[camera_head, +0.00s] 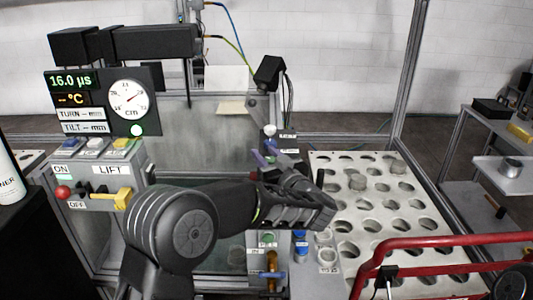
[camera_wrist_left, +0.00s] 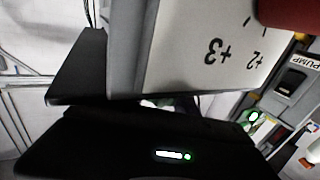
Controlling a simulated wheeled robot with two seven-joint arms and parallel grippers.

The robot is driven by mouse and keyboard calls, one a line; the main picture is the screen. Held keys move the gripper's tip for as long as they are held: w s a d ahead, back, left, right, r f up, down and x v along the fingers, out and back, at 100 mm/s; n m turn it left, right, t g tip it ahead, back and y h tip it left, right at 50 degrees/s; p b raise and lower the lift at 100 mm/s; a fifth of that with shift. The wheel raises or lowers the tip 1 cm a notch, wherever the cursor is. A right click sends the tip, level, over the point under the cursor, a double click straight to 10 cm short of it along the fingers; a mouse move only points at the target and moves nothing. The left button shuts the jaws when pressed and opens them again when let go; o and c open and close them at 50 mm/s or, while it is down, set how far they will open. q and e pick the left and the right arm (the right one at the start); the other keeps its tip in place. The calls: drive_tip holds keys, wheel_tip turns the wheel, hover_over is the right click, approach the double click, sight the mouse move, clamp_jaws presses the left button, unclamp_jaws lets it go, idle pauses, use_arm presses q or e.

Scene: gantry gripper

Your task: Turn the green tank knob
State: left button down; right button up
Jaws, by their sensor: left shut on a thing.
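My left gripper (camera_head: 280,168) reaches in from the left, over the narrow control strip beside the tank. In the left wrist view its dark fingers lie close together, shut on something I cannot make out. A green round part (camera_head: 268,240), possibly the green tank knob, shows below my wrist on the strip, apart from the fingers. In the left wrist view a pale block with +2 and +3 marks (camera_wrist_left: 215,45) is close to the fingers. A green-lit ring (camera_wrist_left: 255,115) shows at the right. My right gripper is not in view.
A lift panel (camera_head: 105,170) with a yellow lever stands at the left, below a dial gauge (camera_head: 129,99). A blue knob (camera_head: 301,248) is right of the green part. A perforated white plate (camera_head: 365,210) and red rail (camera_head: 440,241) are at the right.

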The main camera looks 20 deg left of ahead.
use_arm(q)
drive_tip(key=shift+r, duration=0.1)
drive_tip(key=c, duration=1)
unclamp_jaws()
drive_tip(key=shift+o, duration=0.2)
drive_tip(key=b+v, duration=0.2)
drive_tip(key=v, duration=0.4)
drive_tip(key=shift+s+d+b, duration=0.2)
drive_tip(key=shift+d+b, duration=0.05)
drive_tip(key=shift+b, duration=0.05)
drive_tip(key=shift+s+d, duration=0.3)
drive_tip(key=shift+s, duration=0.2)
